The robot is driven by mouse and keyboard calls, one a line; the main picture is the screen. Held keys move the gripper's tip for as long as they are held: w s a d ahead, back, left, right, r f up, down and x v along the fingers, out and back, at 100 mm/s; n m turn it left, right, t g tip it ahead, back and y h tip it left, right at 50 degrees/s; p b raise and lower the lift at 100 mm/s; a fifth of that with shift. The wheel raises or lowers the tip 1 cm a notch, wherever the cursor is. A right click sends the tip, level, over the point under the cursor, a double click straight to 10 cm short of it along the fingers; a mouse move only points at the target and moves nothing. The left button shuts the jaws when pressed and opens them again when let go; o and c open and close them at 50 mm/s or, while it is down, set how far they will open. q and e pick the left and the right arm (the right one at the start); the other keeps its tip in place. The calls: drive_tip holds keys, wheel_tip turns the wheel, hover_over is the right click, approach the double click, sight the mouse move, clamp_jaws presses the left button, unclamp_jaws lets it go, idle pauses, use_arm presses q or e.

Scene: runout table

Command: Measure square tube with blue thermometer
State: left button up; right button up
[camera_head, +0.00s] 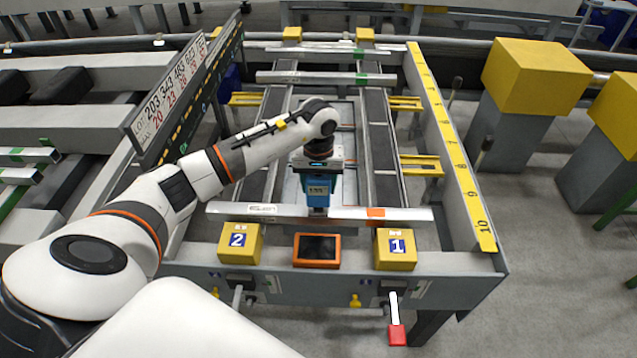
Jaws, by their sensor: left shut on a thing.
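A silver square tube (355,213) lies crosswise over the two belts at the near end of the runout table, with a white label at its left and an orange mark at its right. My left gripper (318,185) is shut on the blue thermometer (318,188), which has a small lit display. The thermometer hangs upright at the tube's middle. Its lower tip overlaps the tube in the picture; I cannot tell whether it touches. The gripper's fingers are mostly hidden behind the wrist and thermometer. My right gripper is not in view.
Yellow blocks marked 2 (240,243) and 1 (395,249) flank an orange-framed screen (317,250) on the table's front edge. More bars (325,78) lie farther back. A numbered yellow scale (455,150) runs along the right rail. A sign board (185,90) stands left.

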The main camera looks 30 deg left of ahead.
use_arm(q)
drive_tip(key=shift+s+f, duration=0.15)
idle(0.4)
drive_tip(key=shift+r+p, duration=0.6)
drive_tip(key=shift+r, duration=0.5)
drive_tip(key=shift+r+p, duration=1.05)
drive_tip(key=shift+r, duration=1.45)
